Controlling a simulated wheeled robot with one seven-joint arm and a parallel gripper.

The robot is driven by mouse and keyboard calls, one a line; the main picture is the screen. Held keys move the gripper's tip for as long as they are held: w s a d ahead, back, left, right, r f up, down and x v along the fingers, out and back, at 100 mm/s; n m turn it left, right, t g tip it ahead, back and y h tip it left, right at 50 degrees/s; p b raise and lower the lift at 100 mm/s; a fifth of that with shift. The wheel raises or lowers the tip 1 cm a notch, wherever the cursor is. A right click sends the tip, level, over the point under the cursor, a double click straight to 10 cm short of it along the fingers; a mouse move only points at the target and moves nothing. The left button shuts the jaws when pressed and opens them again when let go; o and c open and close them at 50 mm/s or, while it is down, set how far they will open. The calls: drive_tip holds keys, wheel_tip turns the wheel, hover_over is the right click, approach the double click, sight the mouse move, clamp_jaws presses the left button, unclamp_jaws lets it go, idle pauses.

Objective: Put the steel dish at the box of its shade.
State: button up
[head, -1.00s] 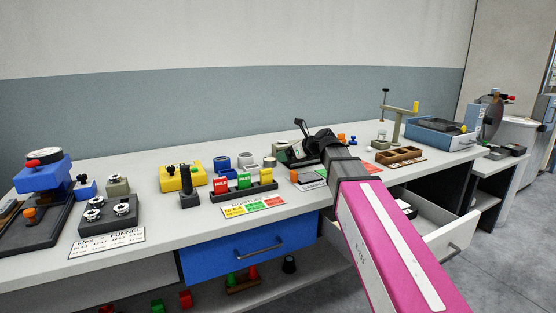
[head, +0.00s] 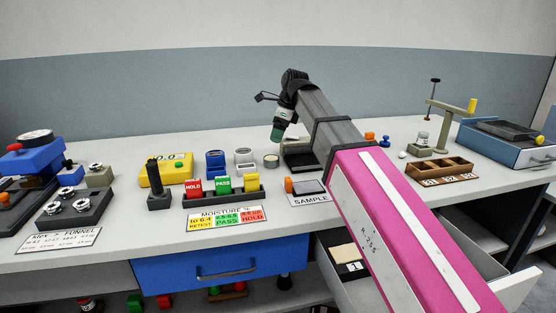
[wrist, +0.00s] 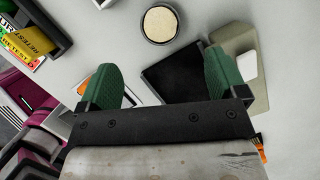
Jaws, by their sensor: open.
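A small round steel dish (head: 271,161) stands on the bench, right of a pale grey round-topped container (head: 244,158) and a blue one (head: 215,163). In the wrist view the dish (wrist: 160,24) shows a dark rim and a cream inside, beyond my fingertips. My gripper (head: 277,131) hangs above the bench close to the dish, apart from it. Its green fingers (wrist: 165,78) are spread with nothing between them. I cannot tell for sure which thing is the box of its shade. A wooden box (head: 440,164) with labelled compartments stands at the right.
A tray of HOLD, PASS and RETEST blocks (head: 222,197) stands left of the dish. A dark square plate (wrist: 180,72) lies below my fingers. An open drawer (head: 510,288) sticks out at the front right. The yellow meter (head: 166,170) stands at the left.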

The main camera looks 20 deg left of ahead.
sight(271, 158)
drive_tip(key=x, duration=0.5)
drive_tip(key=shift+a+f, duration=0.1)
drive_tip(key=shift+f, duration=0.15)
drive_tip(key=shift+x, duration=2.6)
drive_tip(key=c, duration=1.1)
drive_tip(key=shift+c, duration=0.2)
